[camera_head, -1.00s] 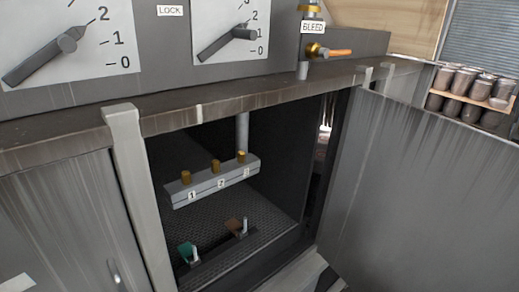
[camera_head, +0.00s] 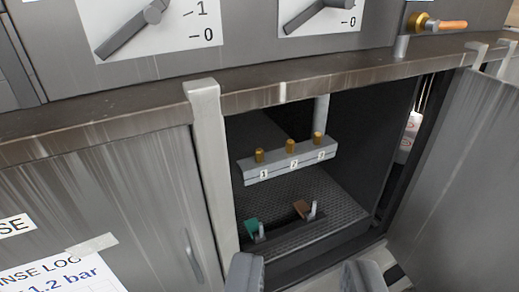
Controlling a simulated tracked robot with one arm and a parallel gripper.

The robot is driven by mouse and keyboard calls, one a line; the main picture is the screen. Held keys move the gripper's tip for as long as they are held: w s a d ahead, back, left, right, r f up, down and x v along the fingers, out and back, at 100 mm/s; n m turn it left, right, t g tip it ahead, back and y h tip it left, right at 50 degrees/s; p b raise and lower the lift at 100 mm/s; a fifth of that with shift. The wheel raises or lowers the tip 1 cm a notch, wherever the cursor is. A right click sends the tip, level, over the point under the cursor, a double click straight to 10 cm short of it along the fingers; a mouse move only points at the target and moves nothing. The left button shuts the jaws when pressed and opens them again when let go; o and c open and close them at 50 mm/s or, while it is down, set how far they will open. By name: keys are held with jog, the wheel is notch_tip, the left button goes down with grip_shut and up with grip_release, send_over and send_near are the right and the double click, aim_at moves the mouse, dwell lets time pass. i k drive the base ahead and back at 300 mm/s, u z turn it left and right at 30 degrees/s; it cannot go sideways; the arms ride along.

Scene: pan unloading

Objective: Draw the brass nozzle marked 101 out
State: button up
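Below the bar, a green piece (camera_head: 252,227) and a brown piece (camera_head: 301,208) sit near the mesh floor (camera_head: 335,205). A grey post (camera_head: 213,160) bounds the opening at left, an open door (camera_head: 460,190) at right. The counter ledge (camera_head: 130,121) runs above.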

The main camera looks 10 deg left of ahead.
aim_at(258, 152)
jog(key=u, duration=0.6)
jog(key=k, duration=0.9)
jog(key=z, duration=0.65)
jog(key=i, duration=1)
jog(key=u, duration=0.05)
